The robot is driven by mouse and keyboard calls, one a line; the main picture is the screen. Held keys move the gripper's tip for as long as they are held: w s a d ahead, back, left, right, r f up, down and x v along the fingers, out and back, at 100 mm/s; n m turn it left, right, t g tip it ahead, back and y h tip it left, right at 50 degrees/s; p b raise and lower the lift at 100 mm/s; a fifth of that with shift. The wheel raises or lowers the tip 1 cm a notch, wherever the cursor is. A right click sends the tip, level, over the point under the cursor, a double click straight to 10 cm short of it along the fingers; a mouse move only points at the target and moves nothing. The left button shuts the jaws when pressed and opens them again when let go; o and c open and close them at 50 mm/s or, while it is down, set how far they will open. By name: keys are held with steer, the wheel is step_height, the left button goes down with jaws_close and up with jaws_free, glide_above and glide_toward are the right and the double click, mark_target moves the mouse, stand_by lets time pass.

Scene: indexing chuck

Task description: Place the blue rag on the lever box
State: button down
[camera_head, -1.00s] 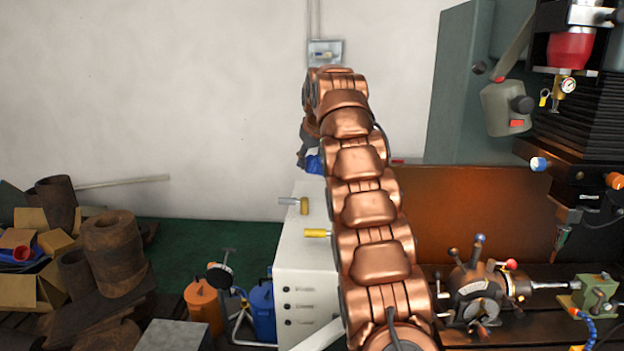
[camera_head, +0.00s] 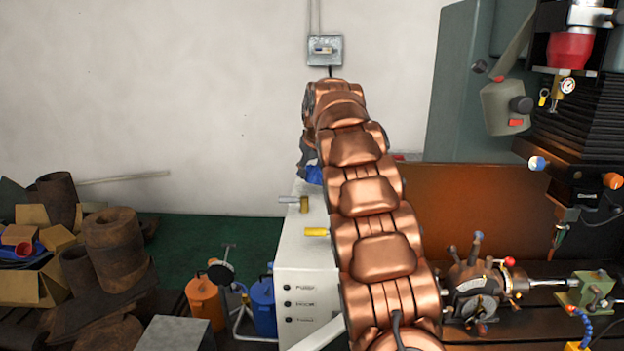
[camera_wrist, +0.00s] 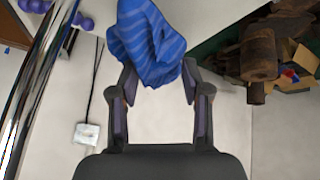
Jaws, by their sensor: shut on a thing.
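The blue rag (camera_wrist: 150,40) is striped and hangs bunched between the fingers of my gripper (camera_wrist: 158,80) in the wrist view. My gripper is shut on it. In the head view only a small part of the rag (camera_head: 313,174) shows left of my arm, above the far end of the white lever box (camera_head: 305,255). This box has two side levers with yellow parts and a labelled front. My arm hides its right side and part of its top. I cannot tell whether the rag touches the box.
A grey wall box (camera_head: 325,50) is behind my arm. A milling machine (camera_head: 570,130) and a chuck (camera_head: 475,290) stand at right. Orange (camera_head: 204,302) and blue (camera_head: 263,305) containers stand left of the lever box. Rusty pipes and cartons (camera_head: 110,260) are piled at far left.

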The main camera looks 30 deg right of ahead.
mark_target(312, 177)
steer(key=shift+f, duration=0.1)
steer(key=shift+f+p, duration=0.7)
steer(key=shift+f, duration=0.9)
steer(key=c, duration=0.5)
jaws_free()
steer(key=b+v, duration=0.5)
steer(key=v, duration=0.7)
